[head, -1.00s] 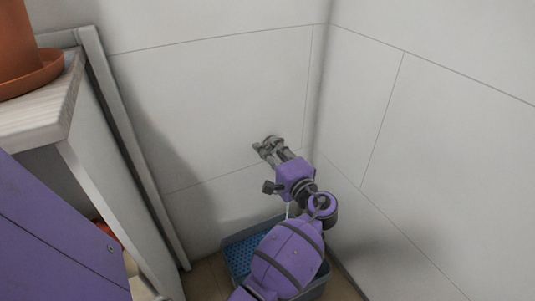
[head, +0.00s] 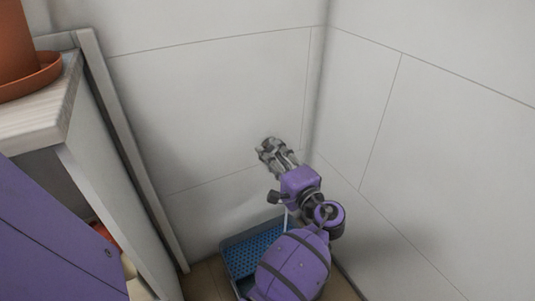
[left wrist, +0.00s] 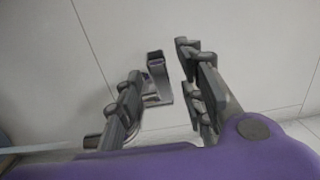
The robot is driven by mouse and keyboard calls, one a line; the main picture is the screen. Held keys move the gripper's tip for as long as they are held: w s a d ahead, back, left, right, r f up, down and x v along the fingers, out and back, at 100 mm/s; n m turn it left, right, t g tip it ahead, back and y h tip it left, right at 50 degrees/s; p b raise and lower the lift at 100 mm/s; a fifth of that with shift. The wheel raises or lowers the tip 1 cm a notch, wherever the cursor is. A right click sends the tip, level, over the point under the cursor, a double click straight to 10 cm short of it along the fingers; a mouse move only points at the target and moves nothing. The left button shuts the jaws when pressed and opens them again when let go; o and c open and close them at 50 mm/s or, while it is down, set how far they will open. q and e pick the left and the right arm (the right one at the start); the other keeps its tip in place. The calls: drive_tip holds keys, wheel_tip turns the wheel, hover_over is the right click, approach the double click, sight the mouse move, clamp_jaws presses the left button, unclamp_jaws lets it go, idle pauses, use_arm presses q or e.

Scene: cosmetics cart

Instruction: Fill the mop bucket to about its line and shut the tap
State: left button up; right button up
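The mop bucket (head: 228,259), a blue-grey bin with a perforated blue insert, stands on the floor in the wall corner, partly hidden by my left arm. A thin pale stream (head: 286,216) that looks like water runs down towards it; a similar pale streak (left wrist: 40,148) shows in the left wrist view. The water level and the line cannot be seen. My left gripper (head: 267,150) is at the wall above the bucket. In the left wrist view, the gripper (left wrist: 160,68) has its fingers apart, with the grey metal tap (left wrist: 157,86) between them; contact is unclear. My right gripper is out of view.
A pale wooden cart top (head: 40,110) with an orange pot on a saucer (head: 30,78) stands at the left. A white upright panel (head: 140,160) is beside it. Walls close in behind and to the right of the bucket.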

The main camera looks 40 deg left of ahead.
use_arm(q)
drive_tip(key=v, duration=0.9)
drive_tip(key=shift+d, duration=0.2)
drive_tip(key=shift+s, duration=0.1)
